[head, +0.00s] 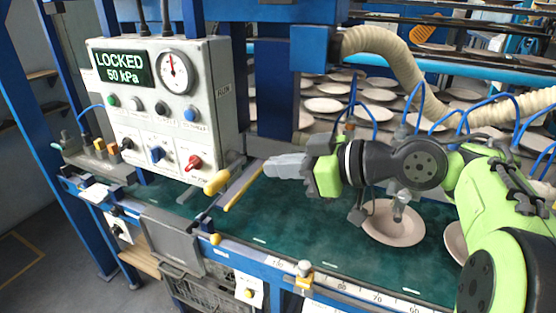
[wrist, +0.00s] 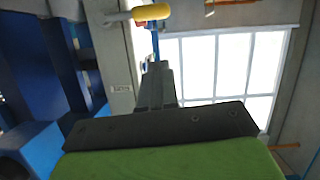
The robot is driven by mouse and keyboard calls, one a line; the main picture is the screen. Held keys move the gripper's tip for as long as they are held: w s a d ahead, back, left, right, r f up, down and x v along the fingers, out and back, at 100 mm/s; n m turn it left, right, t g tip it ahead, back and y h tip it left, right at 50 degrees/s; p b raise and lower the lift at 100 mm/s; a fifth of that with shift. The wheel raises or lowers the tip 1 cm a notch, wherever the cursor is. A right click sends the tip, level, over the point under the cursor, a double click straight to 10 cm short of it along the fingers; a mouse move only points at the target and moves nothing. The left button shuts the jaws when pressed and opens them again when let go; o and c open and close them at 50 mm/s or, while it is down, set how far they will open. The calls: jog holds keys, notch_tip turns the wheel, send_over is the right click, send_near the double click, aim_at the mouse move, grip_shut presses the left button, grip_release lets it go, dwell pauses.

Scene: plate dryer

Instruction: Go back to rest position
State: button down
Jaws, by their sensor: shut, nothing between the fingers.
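My gripper (head: 270,166) is shut and empty in the head view. It is held above the green conveyor belt, pointing left toward the control box (head: 167,105). The gripper also shows in the wrist view (wrist: 160,68), its fingers together. A yellow-handled lever (head: 217,182) sits just left of the fingertips, below the box. Its yellow handle shows at the top of the wrist view (wrist: 152,12), apart from the fingers. The box's display (head: 122,68) reads LOCKED, 50 kPa. My green and black arm reaches in from the right.
A plate (head: 392,223) lies on the green belt (head: 290,222) under my arm, with another partly hidden at right. Racks of several plates (head: 330,104) stand behind. A beige hose (head: 390,50) and blue tubes hang at upper right. Blue posts (head: 277,90) stand near the box.

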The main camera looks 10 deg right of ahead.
jog(key=shift+a, duration=0.1)
jog(key=s+a+f+m+g+h+p, duration=0.1)
jog(key=s+a+f+m+h, duration=0.35)
jog(key=f+h, duration=0.3)
jog(key=s+d+f+m+h, duration=0.1)
jog(key=s+d+f+m, duration=0.1)
jog(key=s, duration=0.3)
jog(key=s+d+f+m+g+h+p, duration=0.1)
jog(key=s+d+f+m, duration=0.1)
jog(key=s+d, duration=0.2)
jog(key=s+d+f+m+g+h, duration=0.1)
jog(key=s+d+f+m+h, duration=0.1)
jog(key=s, duration=0.4)
jog(key=shift+d+f+m, duration=0.4)
jog(key=shift+d+m, duration=0.05)
jog(key=shift+d, duration=0.35)
